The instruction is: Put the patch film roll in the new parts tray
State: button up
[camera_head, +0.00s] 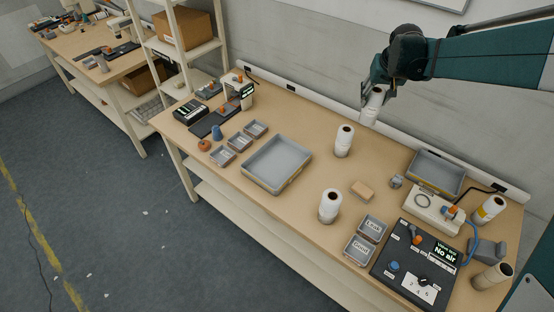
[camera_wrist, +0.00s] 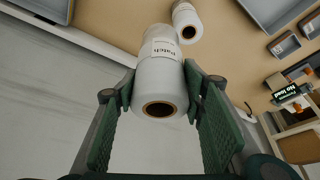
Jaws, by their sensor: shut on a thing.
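A large grey tray (camera_head: 249,172) lies at the table's middle, empty. A second grey tray (camera_head: 433,172) lies at the back right. I read no label on either tray, so I cannot tell which is for new parts.
White rolls stand upright at the middle back (camera_head: 344,142) and the middle front (camera_head: 329,206). Small grey bins (camera_head: 239,141) lie left of the large tray. A black control box (camera_head: 417,263) reading "No air" fills the right front, with more rolls nearby.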

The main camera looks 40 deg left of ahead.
jog(key=s+a+n+g+y, duration=0.1)
jog(key=s+a+n, duration=0.3)
jog(key=s+a, duration=2.1)
notch_tip(320, 180, down, 11)
jog(key=s, duration=0.1)
jog(key=shift+s+d, duration=0.15)
jog(key=shift+d, duration=0.1)
notch_tip(320, 180, down, 6)
jog(key=shift+f, duration=0.15)
jog(key=shift+f, duration=1.8)
jog(key=shift+f, duration=0.2)
